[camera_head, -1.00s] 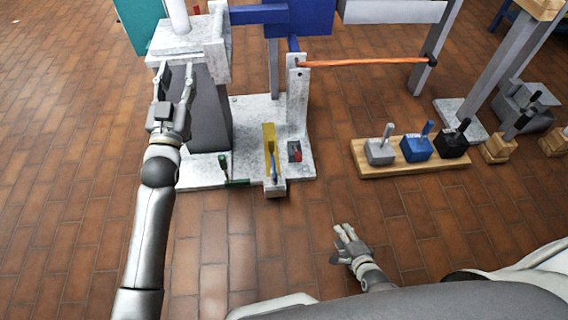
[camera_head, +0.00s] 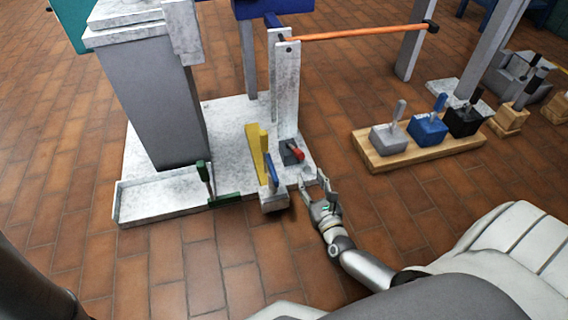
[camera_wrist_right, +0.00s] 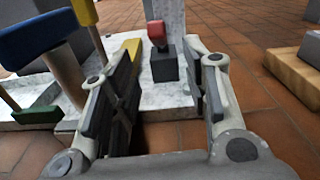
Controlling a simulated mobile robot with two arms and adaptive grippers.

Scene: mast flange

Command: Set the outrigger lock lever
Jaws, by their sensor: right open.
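Several levers stand along the front of the white base plate (camera_head: 228,130); no label shows which is the outrigger lock lever. A red-handled lever (camera_head: 295,151) sits on a small dark block (camera_head: 288,158) at the right front corner. A blue lever (camera_head: 271,172) stands on a grey block (camera_head: 273,201) in front of a yellow piece (camera_head: 257,152). A green lever (camera_head: 205,178) stands further left. My right gripper (camera_head: 313,183) is open and empty, just in front of the red lever. In the right wrist view the red lever (camera_wrist_right: 156,32) appears between the fingers, beyond them. My left gripper is out of view.
A wooden board (camera_head: 425,150) with grey, blue and black lever blocks lies at the right. A white upright (camera_head: 286,90) rises behind the red lever, with an orange bar (camera_head: 355,33) running right. Brick floor is clear between plate and board.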

